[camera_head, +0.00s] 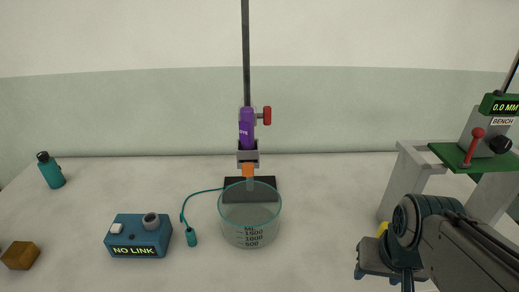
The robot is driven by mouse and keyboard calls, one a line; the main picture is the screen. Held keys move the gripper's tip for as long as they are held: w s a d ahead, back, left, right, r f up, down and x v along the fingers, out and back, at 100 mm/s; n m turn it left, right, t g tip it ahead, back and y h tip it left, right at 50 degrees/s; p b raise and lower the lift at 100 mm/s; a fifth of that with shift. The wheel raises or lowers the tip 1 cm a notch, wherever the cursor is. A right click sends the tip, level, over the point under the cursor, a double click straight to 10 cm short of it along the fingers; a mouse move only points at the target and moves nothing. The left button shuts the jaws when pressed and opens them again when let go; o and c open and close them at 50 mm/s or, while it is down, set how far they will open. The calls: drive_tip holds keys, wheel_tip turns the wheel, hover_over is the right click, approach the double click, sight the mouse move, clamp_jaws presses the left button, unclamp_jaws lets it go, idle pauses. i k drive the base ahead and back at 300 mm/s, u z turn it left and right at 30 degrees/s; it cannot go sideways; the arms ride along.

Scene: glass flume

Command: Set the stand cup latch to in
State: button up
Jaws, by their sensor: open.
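A dark upright stand (246,60) rises from a black base (265,183) at the middle of the bench. A purple bottle (247,130) sits upright in a grey cup (248,157) on the stand. A red knob (267,115) sticks out to the right beside the bottle; I cannot tell for sure whether it is the cup latch, or which way it is set. An orange piece (248,170) is below the cup. My gripper (385,276) is open at the lower right, well away from the stand, and my arm partly hides it.
A glass beaker (250,232) stands in front of the stand. A blue box reading NO LINK (138,237), a teal probe on a cable (191,238), a teal bottle (51,172) and a wooden block (20,256) are left. A grey frame (409,170) with a red lever (473,146) stands right.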

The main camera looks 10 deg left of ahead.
sight(248, 170)
drive_tip(key=u, duration=2.7)
drive_tip(key=k, duration=0.9)
drive_tip(key=z, duration=1.05)
drive_tip(key=i, duration=0.5)
